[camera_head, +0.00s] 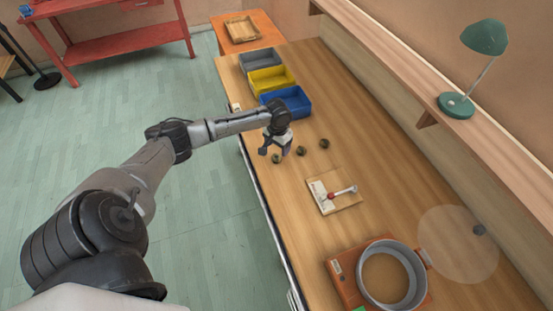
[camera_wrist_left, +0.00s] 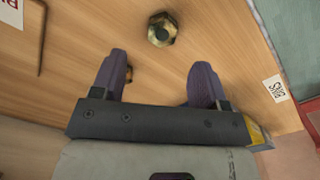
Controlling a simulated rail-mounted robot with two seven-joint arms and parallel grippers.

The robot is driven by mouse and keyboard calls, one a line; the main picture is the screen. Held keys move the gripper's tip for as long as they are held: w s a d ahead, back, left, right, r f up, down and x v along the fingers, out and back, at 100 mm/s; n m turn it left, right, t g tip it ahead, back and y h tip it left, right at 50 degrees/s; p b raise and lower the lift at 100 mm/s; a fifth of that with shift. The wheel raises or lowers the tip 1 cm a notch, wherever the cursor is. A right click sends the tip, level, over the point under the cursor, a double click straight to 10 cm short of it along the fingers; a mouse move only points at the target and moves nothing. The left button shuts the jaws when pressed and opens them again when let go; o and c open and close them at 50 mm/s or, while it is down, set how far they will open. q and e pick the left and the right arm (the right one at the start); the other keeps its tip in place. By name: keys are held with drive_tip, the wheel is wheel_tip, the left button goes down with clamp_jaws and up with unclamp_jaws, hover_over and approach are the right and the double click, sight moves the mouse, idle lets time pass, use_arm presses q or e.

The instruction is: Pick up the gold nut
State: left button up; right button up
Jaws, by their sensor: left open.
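Three small dark nuts sit in a row on the wooden bench in the head view: a near-left one (camera_head: 277,158), a middle one (camera_head: 301,151) and a right one (camera_head: 324,143). Their colours are hard to tell apart there. In the left wrist view a gold-and-dark nut (camera_wrist_left: 162,29) lies on the wood, beyond the fingertips. A second nut (camera_wrist_left: 129,74) is mostly hidden behind a finger. My left gripper (camera_head: 275,151) is open and empty above the near-left nut; its spread fingers also show in the left wrist view (camera_wrist_left: 160,62). My right gripper is not in view.
Blue (camera_head: 287,101), yellow (camera_head: 270,80) and grey (camera_head: 260,61) bins stand behind the gripper. A small board with a red-knobbed lever (camera_head: 333,194) and a round pan (camera_head: 391,274) on an orange base lie nearer. A green lamp (camera_head: 457,105) stands on the shelf.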

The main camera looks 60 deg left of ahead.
sight(277, 156)
use_arm(q)
drive_tip(key=shift+a+f, duration=0.1)
drive_tip(key=shift+f, duration=3.15)
drive_tip(key=c, duration=1.1)
